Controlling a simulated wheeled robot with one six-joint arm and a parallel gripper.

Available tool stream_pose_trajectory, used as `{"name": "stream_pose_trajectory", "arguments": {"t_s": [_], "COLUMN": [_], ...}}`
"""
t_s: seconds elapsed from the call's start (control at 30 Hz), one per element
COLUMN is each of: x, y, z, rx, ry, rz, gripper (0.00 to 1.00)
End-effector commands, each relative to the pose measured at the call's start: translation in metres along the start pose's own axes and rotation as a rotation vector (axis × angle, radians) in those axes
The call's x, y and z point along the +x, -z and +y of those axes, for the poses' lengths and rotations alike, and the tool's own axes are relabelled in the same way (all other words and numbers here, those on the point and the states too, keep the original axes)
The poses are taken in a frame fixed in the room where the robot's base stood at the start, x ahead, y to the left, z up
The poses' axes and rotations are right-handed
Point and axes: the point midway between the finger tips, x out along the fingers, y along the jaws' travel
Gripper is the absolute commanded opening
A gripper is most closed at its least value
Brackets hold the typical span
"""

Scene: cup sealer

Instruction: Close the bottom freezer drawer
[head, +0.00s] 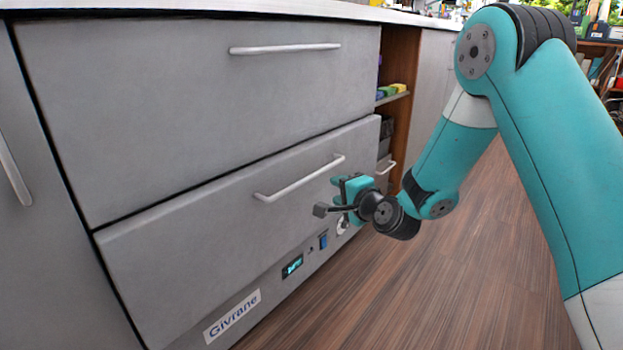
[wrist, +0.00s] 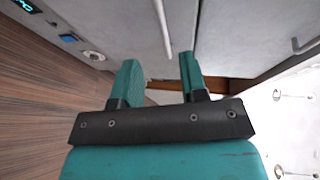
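The bottom freezer drawer (head: 190,245) is a grey front with a slanting bar handle (head: 300,178). Its top edge stands out from the upper front, so it looks partly open. It also shows in the wrist view (wrist: 120,35). My teal gripper (head: 332,200) is in front of the drawer's right part, just below and right of the handle's right end. In the wrist view, my gripper's fingers (wrist: 159,78) are apart with nothing between them. The handle (wrist: 163,30) lies beyond the gap. Contact with the drawer cannot be told.
The upper drawer (head: 200,100) looks shut. Below the bottom drawer is a panel with a display (head: 292,266) and a Givrane label (head: 232,316). Open shelves (head: 395,97) stand to the right. The wooden floor (head: 430,290) in front is clear.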

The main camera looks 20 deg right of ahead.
Motion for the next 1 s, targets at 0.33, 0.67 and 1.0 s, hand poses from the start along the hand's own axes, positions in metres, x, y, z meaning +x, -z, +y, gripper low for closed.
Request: {"name": "stream_pose_trajectory", "arguments": {"t_s": [0.33,0.67,1.0], "x": [0.082,0.134,0.142], "y": [-0.003,-0.002,-0.001], "z": [0.004,0.002,0.0], "rx": [-0.004,-0.003,-0.002], "ry": [0.002,-0.001,-0.003], "rz": [-0.004,-0.003,-0.002], "gripper": [0.4,0.4,0.4]}}
